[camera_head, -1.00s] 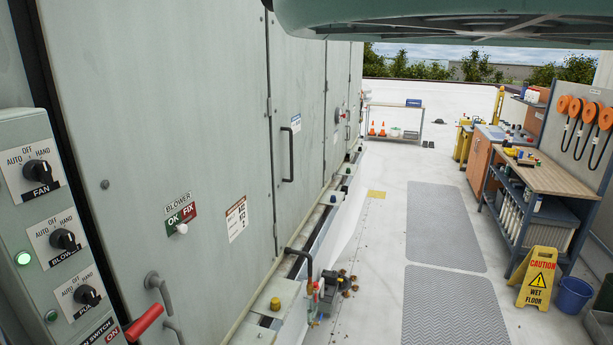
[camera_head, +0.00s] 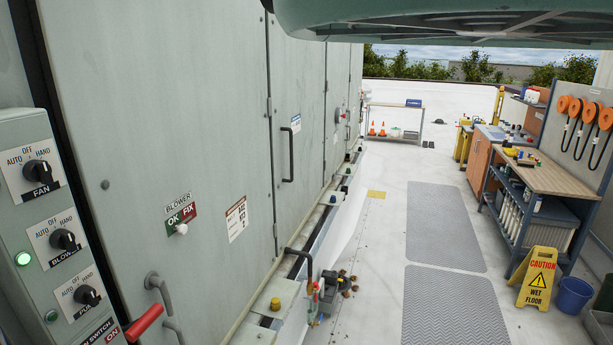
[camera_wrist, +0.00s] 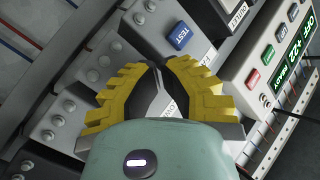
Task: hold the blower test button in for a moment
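A blue button marked TEST (camera_wrist: 180,38) sits on a grey box in the wrist view, just beyond my fingertips and slightly to the right. My gripper (camera_wrist: 156,67) has yellow ribbed fingers curving inward, with their tips together and nothing visible held. The tips appear apart from the button, though the depth is hard to judge. The head view does not show my gripper. It shows a BLOWER plate (camera_head: 182,215) with OK and FIX fields and a white knob on the cabinet door. The blower selector knob (camera_head: 63,240) is on the panel at the left.
In the wrist view, a controller with a lit green display (camera_wrist: 295,48) and coloured buttons lies at the right. Grey bolted boxes (camera_wrist: 60,115) lie at the left. In the head view, a workbench (camera_head: 545,175) and wet-floor sign (camera_head: 537,277) stand right; the matted aisle is clear.

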